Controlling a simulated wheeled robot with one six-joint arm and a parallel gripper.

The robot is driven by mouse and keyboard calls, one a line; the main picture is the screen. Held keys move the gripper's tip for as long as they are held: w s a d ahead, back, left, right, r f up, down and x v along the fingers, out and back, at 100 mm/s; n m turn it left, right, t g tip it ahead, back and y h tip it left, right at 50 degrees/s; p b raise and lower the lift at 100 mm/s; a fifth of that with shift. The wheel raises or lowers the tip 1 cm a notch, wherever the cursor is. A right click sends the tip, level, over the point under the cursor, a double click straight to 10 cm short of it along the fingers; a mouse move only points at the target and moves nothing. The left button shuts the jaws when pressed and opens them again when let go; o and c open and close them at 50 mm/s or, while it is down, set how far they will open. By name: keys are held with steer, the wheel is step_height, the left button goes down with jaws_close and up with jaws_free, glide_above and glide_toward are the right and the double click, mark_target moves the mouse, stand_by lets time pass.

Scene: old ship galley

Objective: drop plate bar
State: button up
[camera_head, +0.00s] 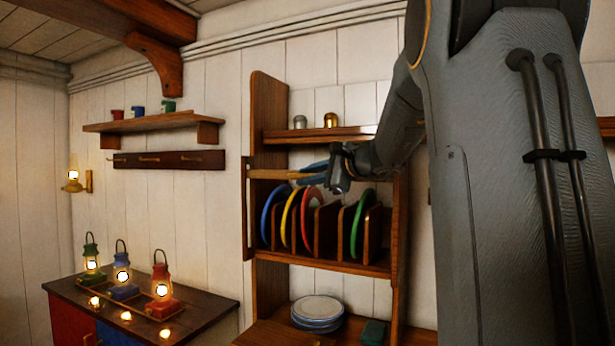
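The plate bar (275,174) is a light wooden rod running level across the front of the rack, above the plates. Its left end meets a dark upright strip (246,215) on the rack's left side. My gripper (313,172) is at the bar's right part, with blue fingers seemingly above and below it. Whether they touch the bar is too small to tell. The bar's right end is hidden by my gripper and arm. Behind and below stand a blue plate (268,218), a yellow plate (288,222), a red plate (308,212) and a green plate (360,225), upright between wooden dividers.
The wooden rack (269,100) has a top shelf with a silver pot (300,122) and a brass pot (330,120). Stacked plates (318,310) lie below. Lit lanterns (122,277) stand on a cabinet (205,308) at lower left. My arm covers the right side.

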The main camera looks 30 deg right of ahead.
jaws_close()
steer(key=shift+f, duration=0.15)
step_height(320, 180, down, 23)
steer(key=b, duration=2.1)
steer(key=shift+b, duration=0.4)
jaws_free()
